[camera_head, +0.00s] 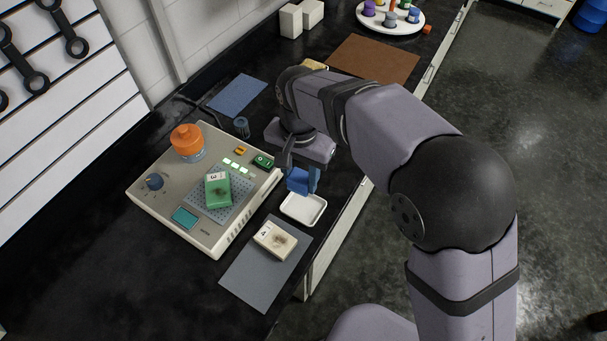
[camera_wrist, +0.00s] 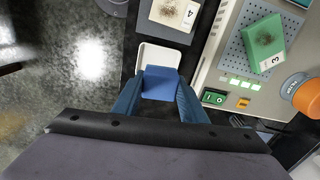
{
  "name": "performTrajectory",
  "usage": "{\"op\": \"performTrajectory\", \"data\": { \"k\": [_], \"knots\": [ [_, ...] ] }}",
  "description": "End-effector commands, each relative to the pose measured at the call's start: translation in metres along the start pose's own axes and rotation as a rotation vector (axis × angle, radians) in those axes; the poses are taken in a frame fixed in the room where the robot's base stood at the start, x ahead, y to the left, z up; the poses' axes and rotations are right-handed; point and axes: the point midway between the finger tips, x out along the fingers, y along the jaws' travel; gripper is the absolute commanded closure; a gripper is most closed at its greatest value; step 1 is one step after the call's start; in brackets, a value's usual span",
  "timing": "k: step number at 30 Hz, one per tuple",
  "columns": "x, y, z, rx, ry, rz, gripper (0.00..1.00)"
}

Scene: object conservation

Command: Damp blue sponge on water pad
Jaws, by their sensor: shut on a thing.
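A blue sponge (camera_head: 299,181) is between the fingers of my gripper (camera_head: 303,183), which is shut on it. In the wrist view the sponge (camera_wrist: 161,84) shows between the two blue-tinted fingers (camera_wrist: 160,98). A white shallow tray (camera_head: 303,209), which I take for the water pad, lies below and just in front of the sponge. It also shows in the wrist view (camera_wrist: 163,54), partly covered by the sponge. The sponge appears held above the tray's back edge; I cannot tell whether they touch.
Left of the tray stands a beige device (camera_head: 161,204) with a green block (camera_head: 218,190) marked 3 and an orange-capped jar (camera_head: 187,140). A cream block (camera_head: 275,239) marked 4 lies on a grey mat (camera_head: 250,280). A blue mat (camera_head: 238,95) and brown mat (camera_head: 385,62) lie farther back.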

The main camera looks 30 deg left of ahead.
Motion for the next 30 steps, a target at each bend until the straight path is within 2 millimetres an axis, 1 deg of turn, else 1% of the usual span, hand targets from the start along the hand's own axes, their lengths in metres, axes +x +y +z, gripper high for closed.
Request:
{"op": "performTrajectory", "data": {
  "k": [1, 4, 6, 11, 14, 18, 22, 27, 30],
  "knots": [
    [-0.008, -0.004, 0.006, -0.016, 0.000, 0.000, 0.80],
    [-0.010, -0.012, 0.023, -0.055, -0.002, 0.003, 0.80],
    [-0.008, -0.017, 0.039, -0.092, -0.004, 0.005, 0.80],
    [0.005, -0.029, 0.084, -0.192, -0.005, 0.007, 0.80],
    [0.011, -0.047, 0.109, -0.261, -0.003, 0.005, 0.80],
    [0.017, -0.080, 0.141, -0.352, -0.002, 0.003, 0.80],
    [0.021, -0.111, 0.166, -0.415, -0.001, 0.001, 0.80],
    [0.023, -0.144, 0.182, -0.420, 0.001, -0.001, 0.80],
    [0.022, -0.160, 0.186, -0.399, 0.000, -0.001, 0.80]
  ]
}}
